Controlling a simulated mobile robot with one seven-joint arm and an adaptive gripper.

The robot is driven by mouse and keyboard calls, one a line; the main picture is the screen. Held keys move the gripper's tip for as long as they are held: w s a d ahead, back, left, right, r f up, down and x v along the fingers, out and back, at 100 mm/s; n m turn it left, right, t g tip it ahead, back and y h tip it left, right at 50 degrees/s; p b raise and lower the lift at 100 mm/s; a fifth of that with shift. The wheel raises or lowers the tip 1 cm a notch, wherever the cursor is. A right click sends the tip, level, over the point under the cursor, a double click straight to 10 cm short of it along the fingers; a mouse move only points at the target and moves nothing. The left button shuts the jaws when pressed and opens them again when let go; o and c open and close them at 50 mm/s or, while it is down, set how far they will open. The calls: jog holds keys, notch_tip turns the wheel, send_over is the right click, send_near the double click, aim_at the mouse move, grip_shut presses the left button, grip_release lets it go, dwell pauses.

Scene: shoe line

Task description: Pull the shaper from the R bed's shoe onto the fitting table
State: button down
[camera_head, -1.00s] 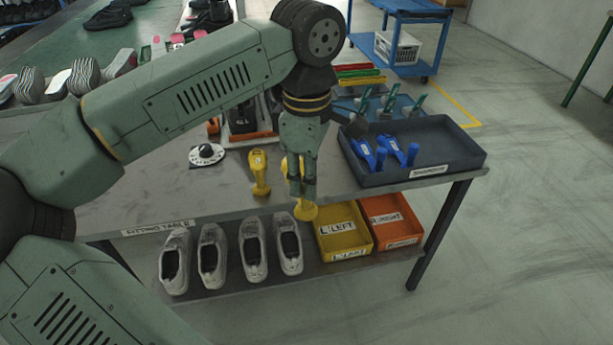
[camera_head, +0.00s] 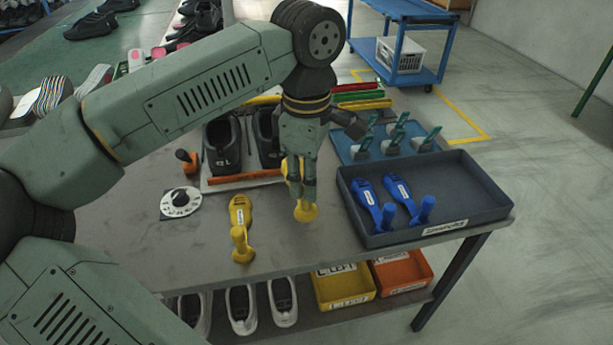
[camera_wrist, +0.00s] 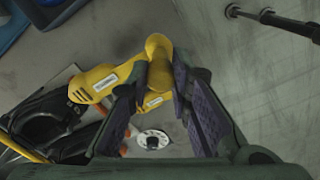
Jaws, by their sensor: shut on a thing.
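My gripper (camera_head: 302,187) is shut on a yellow shaper (camera_head: 306,211), whose knob (camera_wrist: 160,66) sits between the fingers in the wrist view. The held shaper appears over the fitting table (camera_head: 330,240); whether it touches the top is unclear. A second yellow shaper (camera_head: 240,220) lies on the table to the left. Behind are two black shoes: the left one (camera_head: 222,160) is labelled L, and the right one (camera_head: 266,135) is partly hidden by my gripper. I see no shaper in their visible parts.
A dark tray (camera_head: 345,190) with two blue shapers (camera_head: 400,190) stands to the right. A blue mat (camera_head: 345,147) with several small teal-handled tools lies behind it. A round white dial (camera_head: 180,202) lies left. Shoes and yellow and orange bins (camera_head: 343,290) sit on the lower shelf.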

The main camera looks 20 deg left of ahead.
aim_at(306, 212)
jog(key=shift+f+b, duration=2.5)
jog(key=shift+f, duration=1.6)
jog(key=c, duration=1.4)
grip_release()
jog(key=shift+r, duration=0.15)
jog(key=shift+r+p, duration=2.95)
jog(key=shift+r, duration=1.5)
